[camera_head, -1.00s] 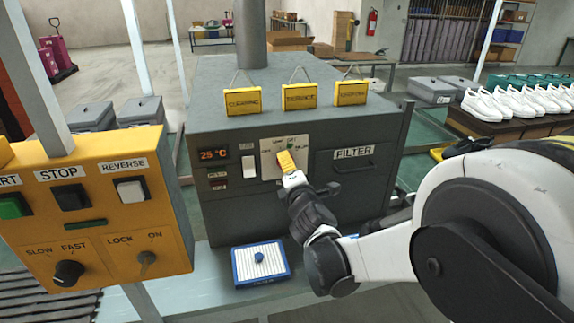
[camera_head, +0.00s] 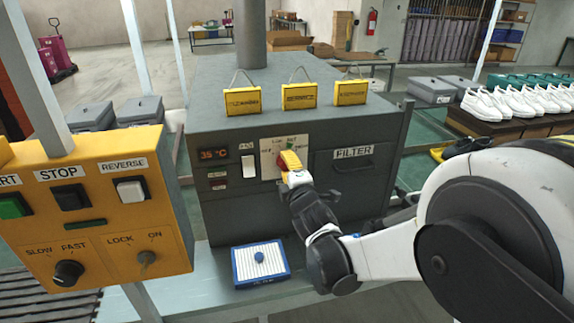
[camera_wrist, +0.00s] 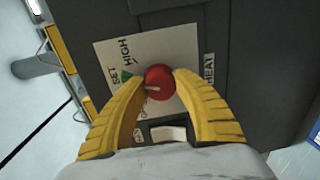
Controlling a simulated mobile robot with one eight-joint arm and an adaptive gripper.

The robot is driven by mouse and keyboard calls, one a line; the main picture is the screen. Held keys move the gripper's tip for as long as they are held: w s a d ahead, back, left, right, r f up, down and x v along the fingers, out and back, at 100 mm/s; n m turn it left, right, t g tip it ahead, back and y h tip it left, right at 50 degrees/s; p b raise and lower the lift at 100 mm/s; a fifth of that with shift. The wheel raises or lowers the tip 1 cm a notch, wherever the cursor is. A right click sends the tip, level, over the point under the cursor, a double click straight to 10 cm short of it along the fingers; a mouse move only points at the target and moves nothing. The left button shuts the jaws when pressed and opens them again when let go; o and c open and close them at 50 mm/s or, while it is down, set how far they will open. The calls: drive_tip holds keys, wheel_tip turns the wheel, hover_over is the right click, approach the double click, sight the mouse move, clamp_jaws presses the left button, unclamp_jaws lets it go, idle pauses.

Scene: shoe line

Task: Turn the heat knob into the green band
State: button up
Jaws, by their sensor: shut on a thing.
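The red heat knob (camera_wrist: 161,79) sits on a white dial plate (camera_wrist: 180,48) in the wrist view. Its short white pointer line faces left in that view. A green mark (camera_wrist: 126,76) on the plate, by the words SET and HIGH, lies left of the knob and slightly above the pointer's line. The yellow fingers of my gripper (camera_wrist: 160,85) are shut on opposite sides of the knob. In the head view my gripper (camera_head: 291,170) is at the grey machine's front, and the red knob (camera_head: 290,159) partly shows. The display (camera_head: 213,154) reads 35 °C.
A white rocker switch (camera_head: 248,167) is left of the knob, and a FILTER drawer handle (camera_head: 353,165) is to the right. A yellow control box (camera_head: 100,210) stands at left.

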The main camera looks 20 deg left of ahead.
drive_tip(key=shift+r, duration=0.1)
drive_tip(key=o, duration=1.2)
drive_tip(key=shift+o, duration=0.2)
drive_tip(key=v, duration=1.2)
